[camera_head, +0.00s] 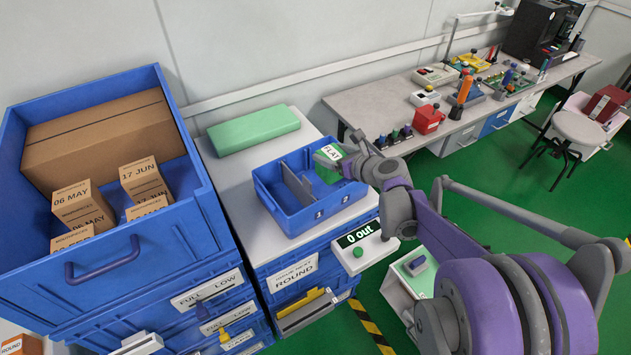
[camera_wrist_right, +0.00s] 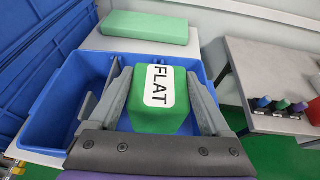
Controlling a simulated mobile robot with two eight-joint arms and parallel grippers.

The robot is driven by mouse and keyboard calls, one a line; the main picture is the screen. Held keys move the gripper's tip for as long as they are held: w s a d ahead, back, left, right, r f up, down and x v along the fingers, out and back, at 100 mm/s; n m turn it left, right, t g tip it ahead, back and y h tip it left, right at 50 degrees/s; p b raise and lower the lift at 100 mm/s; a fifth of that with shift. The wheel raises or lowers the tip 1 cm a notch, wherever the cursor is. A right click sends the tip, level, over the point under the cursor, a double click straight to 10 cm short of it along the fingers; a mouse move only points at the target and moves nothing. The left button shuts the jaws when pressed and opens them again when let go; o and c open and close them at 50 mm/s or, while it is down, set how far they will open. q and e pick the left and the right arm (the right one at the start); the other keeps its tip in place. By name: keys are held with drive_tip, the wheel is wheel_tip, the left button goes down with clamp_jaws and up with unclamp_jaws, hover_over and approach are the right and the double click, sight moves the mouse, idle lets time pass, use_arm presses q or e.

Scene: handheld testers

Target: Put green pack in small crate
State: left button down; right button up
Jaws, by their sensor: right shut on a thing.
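The green pack (camera_head: 328,174) has a white label reading FLAT; it also shows in the right wrist view (camera_wrist_right: 160,122). My right gripper (camera_head: 338,164) is shut on it, one finger on each side. The small crate (camera_head: 335,204) is blue, with a grey divider (camera_head: 297,184) making a left and a right compartment. The pack is over the right compartment, near the crate's right side; whether it touches the floor I cannot tell. The left compartment looks empty. In the right wrist view the crate (camera_wrist_right: 48,130) lies around and below the pack. My left gripper is not in view.
A tall blue bin (camera_head: 150,262) with cardboard boxes stands left of the crate. A long green block (camera_head: 253,130) lies behind it. A "0 out" display (camera_head: 357,235) sits at the front right. A workbench (camera_head: 375,105) with testers stands beyond, with green floor between.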

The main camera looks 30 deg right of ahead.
wheel_tip(320, 180, down, 8)
drive_tip(key=shift+r+b, duration=0.1)
drive_tip(key=shift+b, duration=0.4)
drive_tip(key=o, duration=1.2)
drive_tip(key=shift+o, duration=0.2)
